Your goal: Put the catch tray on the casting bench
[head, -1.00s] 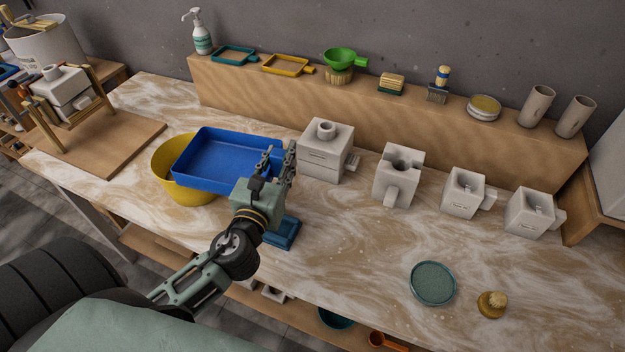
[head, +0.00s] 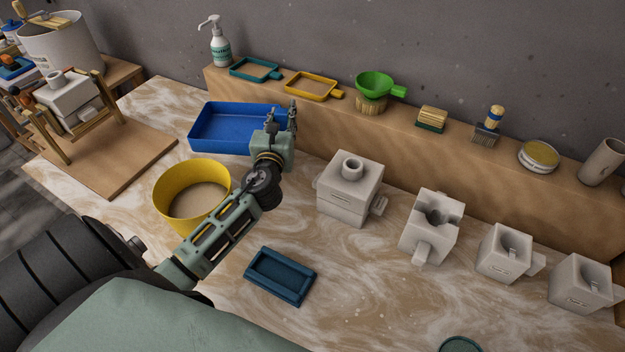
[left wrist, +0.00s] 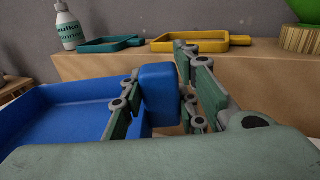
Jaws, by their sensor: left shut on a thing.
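The catch tray is the deep blue rectangular tray (head: 228,140), behind the yellow bowl at the back left of the marbled casting bench (head: 370,290). It looks level and empty. My left gripper (head: 281,115) is shut on the tray's right end. In the left wrist view the blue tray (left wrist: 50,125) extends left, with its end between the fingers (left wrist: 162,95). Whether the tray's underside touches the bench or hangs just above it I cannot tell. The gripper hides the tray's right part in the head view. My right gripper is not in view.
A yellow bowl (head: 165,203) stands in front of the tray. A wooden shelf (head: 345,120) with small tools runs behind it. A white mould (head: 345,205) stands to the right, a small dark blue tray (head: 280,296) nearer me. A wooden board (head: 110,175) is left.

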